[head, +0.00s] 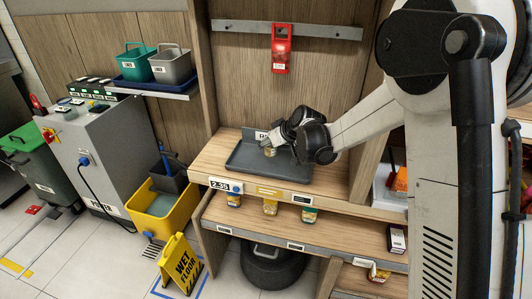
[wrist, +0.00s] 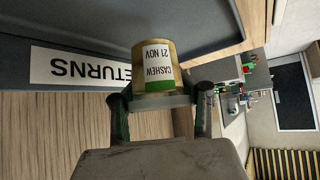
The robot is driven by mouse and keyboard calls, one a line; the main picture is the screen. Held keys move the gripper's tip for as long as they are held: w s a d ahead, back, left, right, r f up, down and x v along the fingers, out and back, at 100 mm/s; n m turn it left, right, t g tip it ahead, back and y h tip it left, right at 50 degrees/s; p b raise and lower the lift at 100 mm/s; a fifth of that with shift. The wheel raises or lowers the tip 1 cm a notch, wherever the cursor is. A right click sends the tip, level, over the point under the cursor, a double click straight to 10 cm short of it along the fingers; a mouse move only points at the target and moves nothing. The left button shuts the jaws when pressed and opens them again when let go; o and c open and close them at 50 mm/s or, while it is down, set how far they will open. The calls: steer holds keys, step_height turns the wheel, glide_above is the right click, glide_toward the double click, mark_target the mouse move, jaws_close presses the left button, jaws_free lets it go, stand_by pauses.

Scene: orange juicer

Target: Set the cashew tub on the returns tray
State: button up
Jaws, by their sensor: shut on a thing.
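The cashew tub (wrist: 157,52) is a small tan container with a white and green label reading "CASHEW 21 NOV", upside down in the wrist view. My gripper (wrist: 160,102) is shut on it, with one finger on each side. In the head view my gripper (head: 270,145) holds the tub (head: 269,151) over the back left part of the dark grey returns tray (head: 268,171). The tray (wrist: 200,30) also shows in the wrist view, beside a white "RETURNS" sign (wrist: 82,68). I cannot tell whether the tub touches the tray.
The tray lies on a wooden shelf top, its visible floor otherwise bare. Several small tubs (head: 270,207) stand on the shelf below. A red device (head: 281,48) hangs on a rail above. A yellow wet floor sign (head: 181,264) stands on the floor at left.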

mark_target(266, 160)
steer(key=shift+f, duration=2)
steer(key=shift+f+b, duration=0.2)
steer(key=shift+b, duration=0.2)
steer(key=o, duration=1.3)
steer(key=shift+r, duration=0.15)
